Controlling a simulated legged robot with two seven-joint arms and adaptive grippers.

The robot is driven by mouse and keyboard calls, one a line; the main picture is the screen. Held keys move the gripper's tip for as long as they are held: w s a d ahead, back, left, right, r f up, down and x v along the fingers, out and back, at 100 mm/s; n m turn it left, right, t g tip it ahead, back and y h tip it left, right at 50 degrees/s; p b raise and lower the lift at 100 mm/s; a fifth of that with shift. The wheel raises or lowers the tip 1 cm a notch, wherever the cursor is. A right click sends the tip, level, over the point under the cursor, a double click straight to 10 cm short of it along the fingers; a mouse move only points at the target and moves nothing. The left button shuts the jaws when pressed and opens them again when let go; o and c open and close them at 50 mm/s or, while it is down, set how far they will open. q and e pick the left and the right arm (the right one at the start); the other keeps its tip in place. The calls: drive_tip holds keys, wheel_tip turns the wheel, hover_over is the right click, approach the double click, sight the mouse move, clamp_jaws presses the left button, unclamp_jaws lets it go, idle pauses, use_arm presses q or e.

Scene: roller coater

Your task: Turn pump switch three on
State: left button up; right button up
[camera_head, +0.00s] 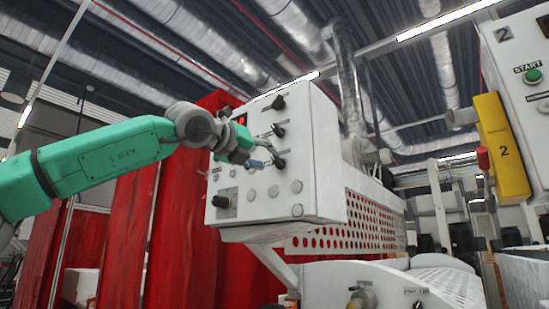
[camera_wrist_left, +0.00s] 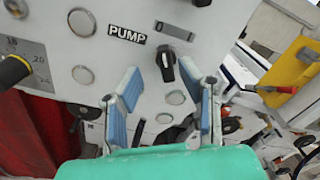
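A white control panel (camera_head: 312,150) carries a column of black rotary knobs: an upper knob (camera_head: 278,102), a middle knob (camera_head: 279,130) and a lowest knob (camera_head: 280,163). My left gripper (camera_head: 266,158) is in front of the panel, close to the lowest knob. In the left wrist view, my left gripper (camera_wrist_left: 169,82) is open, its blue-padded fingers apart. A black knob (camera_wrist_left: 165,62) with a pale pointer line shows just beyond and between the fingertips. A "PUMP" label (camera_wrist_left: 127,33) is beside it. Whether a finger touches the knob is unclear. No switch number is readable. My right gripper is out of view.
Round pale buttons (camera_head: 273,191) sit below the knobs. A dial with a black knob (camera_head: 222,200) is at the panel's lower left. Red curtains (camera_head: 130,235) hang behind.

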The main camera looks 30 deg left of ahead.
sight(274, 160)
use_arm(q)
drive_tip(key=shift+w+d+p, duration=0.2)
drive_tip(key=shift+w+d, duration=0.05)
drive_tip(key=shift+w, duration=0.75)
drive_tip(key=shift+w+d+p, duration=0.15)
drive_tip(key=shift+w+d, duration=0.05)
drive_tip(key=shift+w, duration=0.75)
drive_tip(key=shift+a, duration=0.1)
drive_tip(key=c, duration=0.3)
clamp_jaws()
